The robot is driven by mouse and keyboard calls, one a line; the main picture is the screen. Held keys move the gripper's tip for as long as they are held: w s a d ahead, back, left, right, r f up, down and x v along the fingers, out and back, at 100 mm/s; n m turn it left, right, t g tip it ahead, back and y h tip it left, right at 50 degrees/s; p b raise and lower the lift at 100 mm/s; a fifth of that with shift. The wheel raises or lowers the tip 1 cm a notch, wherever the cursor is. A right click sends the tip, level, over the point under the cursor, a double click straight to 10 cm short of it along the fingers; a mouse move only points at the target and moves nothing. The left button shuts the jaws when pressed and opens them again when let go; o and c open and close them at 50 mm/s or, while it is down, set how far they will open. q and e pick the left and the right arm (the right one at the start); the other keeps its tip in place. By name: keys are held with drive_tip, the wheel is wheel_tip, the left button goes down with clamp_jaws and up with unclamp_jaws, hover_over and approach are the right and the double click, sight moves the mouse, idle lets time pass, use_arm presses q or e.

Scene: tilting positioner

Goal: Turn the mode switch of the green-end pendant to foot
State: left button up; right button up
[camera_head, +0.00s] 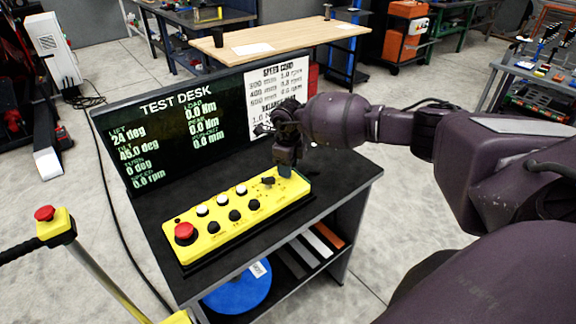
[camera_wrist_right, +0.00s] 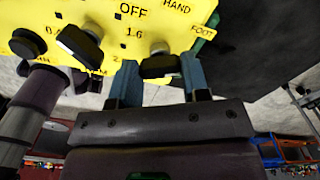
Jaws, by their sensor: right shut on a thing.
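The yellow pendant (camera_head: 222,232) lies on the black desk top, with a green end (camera_head: 297,176) at its right. Its mode switch, a black knob (camera_wrist_right: 159,66), shows in the wrist view near the OFF, HAND and FOOT labels. My right gripper (camera_head: 284,168) is over the pendant's right end. In the wrist view its two blue fingers (camera_wrist_right: 163,82) stand on either side of the black knob and are shut on it. Which label the knob points to cannot be told. My left gripper is not in view.
The pendant also carries a red stop button (camera_head: 185,232) and several white and black controls. A dark TEST DESK screen (camera_head: 170,130) and a printed sheet (camera_head: 275,92) stand behind it. A yellow post with a red button (camera_head: 45,214) is at the left.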

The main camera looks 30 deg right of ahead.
drive_tip(key=o, duration=0.9)
wheel_tip(320, 180, up, 11)
drive_tip(key=shift+f+b, duration=0.1)
drive_tip(key=shift+b, duration=0.35)
